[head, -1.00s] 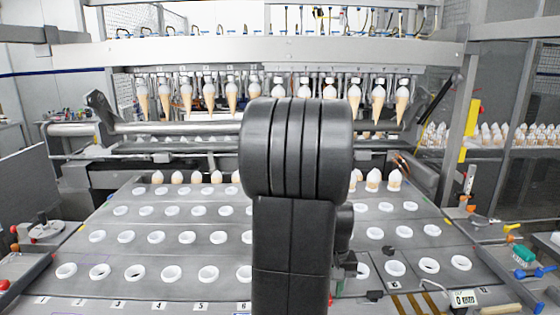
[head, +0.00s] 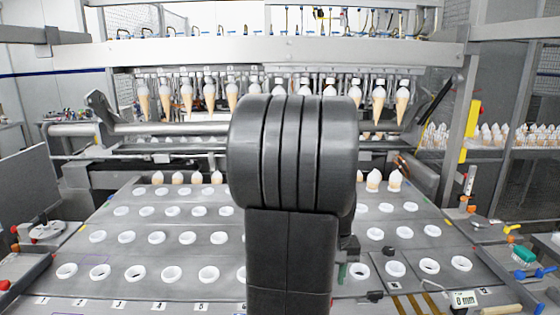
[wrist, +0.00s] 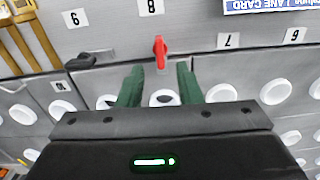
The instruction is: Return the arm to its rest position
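In the wrist view my gripper (wrist: 160,75) points at the grey lane panel with its two green fingers apart. Nothing is held between them. In the head view my dark arm stands upright in the middle and hides part of the panel. Only a small part of my gripper shows at the arm's right edge, with a bit of green.
The sloping panel (head: 170,255) carries rows of white rings. Cones hang in a row under the machine's beam (head: 255,52). More cones stand on a rack (head: 535,140) at right.

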